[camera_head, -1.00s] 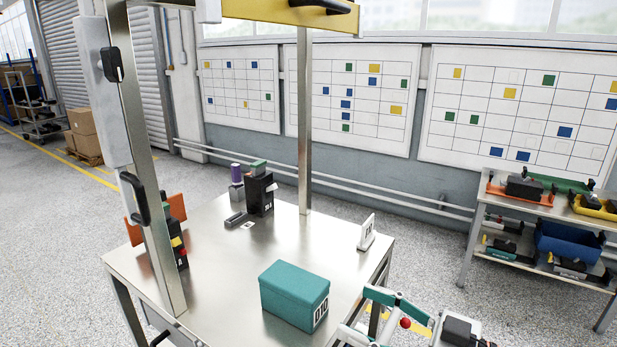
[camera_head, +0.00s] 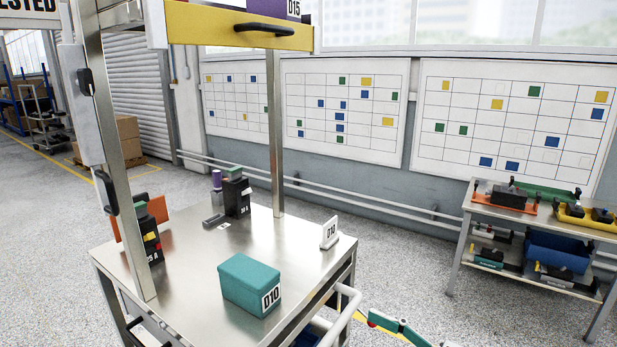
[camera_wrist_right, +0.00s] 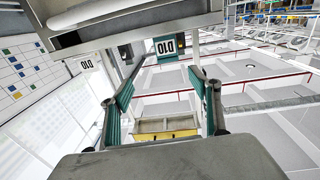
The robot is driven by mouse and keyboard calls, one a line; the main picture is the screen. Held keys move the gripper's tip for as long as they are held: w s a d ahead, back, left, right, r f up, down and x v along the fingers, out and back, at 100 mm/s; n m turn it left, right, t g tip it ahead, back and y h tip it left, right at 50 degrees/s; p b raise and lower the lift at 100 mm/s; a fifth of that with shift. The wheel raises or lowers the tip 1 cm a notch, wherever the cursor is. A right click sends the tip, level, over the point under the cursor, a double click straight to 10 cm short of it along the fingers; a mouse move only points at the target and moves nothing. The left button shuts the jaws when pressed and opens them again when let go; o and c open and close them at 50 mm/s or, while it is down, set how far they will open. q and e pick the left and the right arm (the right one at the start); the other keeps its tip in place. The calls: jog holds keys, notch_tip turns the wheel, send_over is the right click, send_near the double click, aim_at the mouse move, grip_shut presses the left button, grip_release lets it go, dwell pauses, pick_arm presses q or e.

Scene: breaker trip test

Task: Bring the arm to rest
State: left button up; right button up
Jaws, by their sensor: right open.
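My right arm's teal gripper linkage (camera_head: 400,330) shows in part at the bottom edge of the head view, beside and below the steel table's right side. In the right wrist view my right gripper (camera_wrist_right: 165,82) is open, its two teal fingers apart with nothing held between them. A teal box labelled D10 (camera_head: 250,284) stands on the steel table (camera_head: 200,265). In the wrist view the box (camera_wrist_right: 165,48) appears beyond the fingertips, apart from them. My left gripper is in neither view.
A white D10 sign (camera_head: 329,233) stands near the table's right edge. Black breakers (camera_head: 237,196) stand at the back and left (camera_head: 153,240). A white tubular handle (camera_head: 345,310) is near my right arm. A shelf (camera_head: 470,205) with trays stands right; floor between is clear.

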notch_tip(320, 180, down, 16)
jog(key=d+m+t+h, duration=0.3)
jog(key=m+h, duration=0.1)
jog(key=h, duration=0.1)
jog(key=s+d+f+m+g+h, duration=0.1)
jog(key=s+d+f+h, duration=0.2)
jog(key=s+f, duration=0.3)
jog(key=s+d+f+m+g+h, duration=0.1)
jog(key=s+f, duration=0.5)
jog(key=f, duration=0.7)
jog(key=d+g+h, duration=0.1)
jog(key=d+h, duration=0.1)
jog(key=shift+d+f+h, duration=0.3)
jog(key=shift+d, duration=0.05)
